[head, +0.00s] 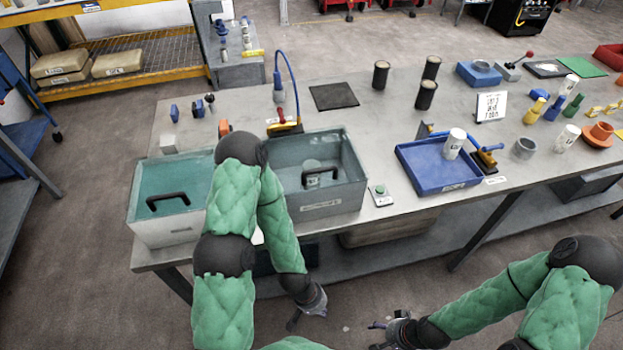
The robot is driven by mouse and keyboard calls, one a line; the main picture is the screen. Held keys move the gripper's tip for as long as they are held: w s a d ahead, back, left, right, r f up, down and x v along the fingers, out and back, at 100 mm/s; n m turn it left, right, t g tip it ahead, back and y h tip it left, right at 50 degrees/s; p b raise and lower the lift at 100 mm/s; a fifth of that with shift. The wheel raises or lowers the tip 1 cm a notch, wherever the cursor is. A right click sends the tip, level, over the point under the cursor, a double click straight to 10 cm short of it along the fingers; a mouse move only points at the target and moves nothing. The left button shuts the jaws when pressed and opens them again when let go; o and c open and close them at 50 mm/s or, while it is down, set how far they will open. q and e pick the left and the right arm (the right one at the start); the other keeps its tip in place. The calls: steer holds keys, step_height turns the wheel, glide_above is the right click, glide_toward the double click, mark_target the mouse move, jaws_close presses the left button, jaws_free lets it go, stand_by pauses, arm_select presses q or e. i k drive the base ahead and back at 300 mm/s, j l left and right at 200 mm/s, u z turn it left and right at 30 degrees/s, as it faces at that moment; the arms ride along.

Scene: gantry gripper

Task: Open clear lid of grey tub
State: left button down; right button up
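The grey tub (335,207) stands near the table's front edge, left of the blue tray. A clear lid with a black handle (320,177) appears to lie over its top; small things show dimly beneath. My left arm crosses in front of the tub's left side and hides part of it. My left gripper (308,317) hangs low in front of the table, below the tub and apart from it, its fingers spread and empty. My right gripper (373,336) is also low in front of the table, to the right, with fingers apart and nothing between them.
A white tub (165,232) with a teal-looking top and black handle (168,201) stands left of my arm. The blue tray (437,168) holds a white cylinder (454,143). A black mat (333,96) lies behind.

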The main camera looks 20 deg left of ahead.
mark_target(334, 169)
steer(key=i+l, duration=0.1)
steer(key=l, duration=0.35)
steer(key=l+u, duration=0.15)
steer(key=u, duration=0.25)
steer(key=l+u, duration=0.15)
steer(key=u, duration=0.25)
steer(key=l+u, duration=0.15)
steer(key=u, duration=0.25)
